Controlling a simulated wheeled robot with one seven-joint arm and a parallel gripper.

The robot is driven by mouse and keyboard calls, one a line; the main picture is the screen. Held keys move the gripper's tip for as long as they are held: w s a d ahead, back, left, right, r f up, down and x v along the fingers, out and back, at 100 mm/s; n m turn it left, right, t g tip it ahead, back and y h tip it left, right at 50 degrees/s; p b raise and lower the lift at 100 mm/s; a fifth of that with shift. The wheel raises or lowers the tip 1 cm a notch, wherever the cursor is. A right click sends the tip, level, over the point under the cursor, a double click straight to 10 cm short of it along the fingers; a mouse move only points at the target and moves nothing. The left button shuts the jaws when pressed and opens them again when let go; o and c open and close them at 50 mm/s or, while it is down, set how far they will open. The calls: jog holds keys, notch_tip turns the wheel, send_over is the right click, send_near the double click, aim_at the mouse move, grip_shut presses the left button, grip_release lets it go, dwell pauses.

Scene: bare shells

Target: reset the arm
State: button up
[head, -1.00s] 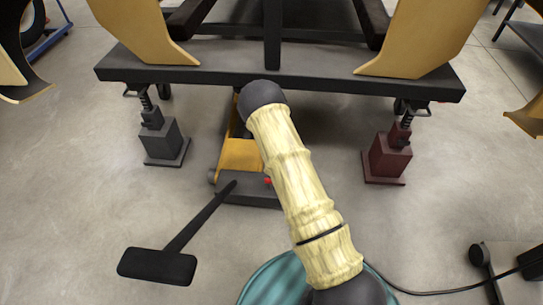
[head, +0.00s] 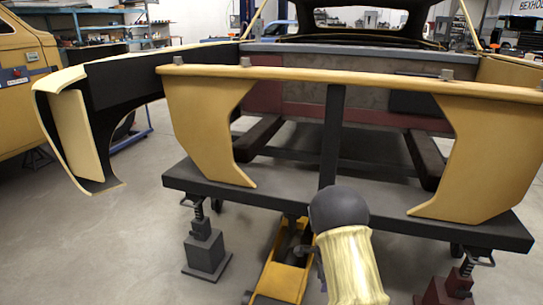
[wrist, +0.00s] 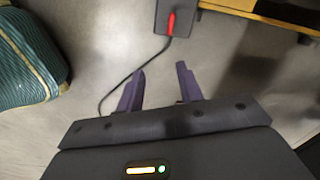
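My gripper (wrist: 159,92) shows in the wrist view with its two purple fingers apart and nothing between them. Grey concrete floor lies beyond the fingertips.
A yellow car shell (head: 205,110) on a dark frame (head: 230,190) stands ahead, on a grey jack stand (head: 205,250) and a dark red one (head: 445,290). A yellow floor jack (head: 283,275) is under it. The wrist view shows a teal rounded thing (wrist: 20,65) and a black cable (wrist: 113,88).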

jog(key=s+a+r+n+t+p, duration=0.1)
jog(key=s+r+n, duration=0.8)
jog(key=s, duration=0.3)
jog(key=s+r+n+t+p, duration=0.1)
jog(key=s+r+n, duration=0.8)
jog(key=s, duration=0.4)
jog(key=w+p+v, duration=0.2)
jog(key=p+v, duration=1)
jog(key=w+r+p+v, duration=0.1)
jog(key=w+p+v, duration=0.2)
jog(key=p+v, duration=1)
jog(key=w+r+p+v, duration=0.1)
jog(key=w+p+v, duration=0.2)
jog(key=p+v, duration=0.9)
jog(key=shift+w+a+r+m+p, duration=0.25)
jog(key=shift+a+r+m+p, duration=0.1)
jog(key=shift+a+p, duration=0.1)
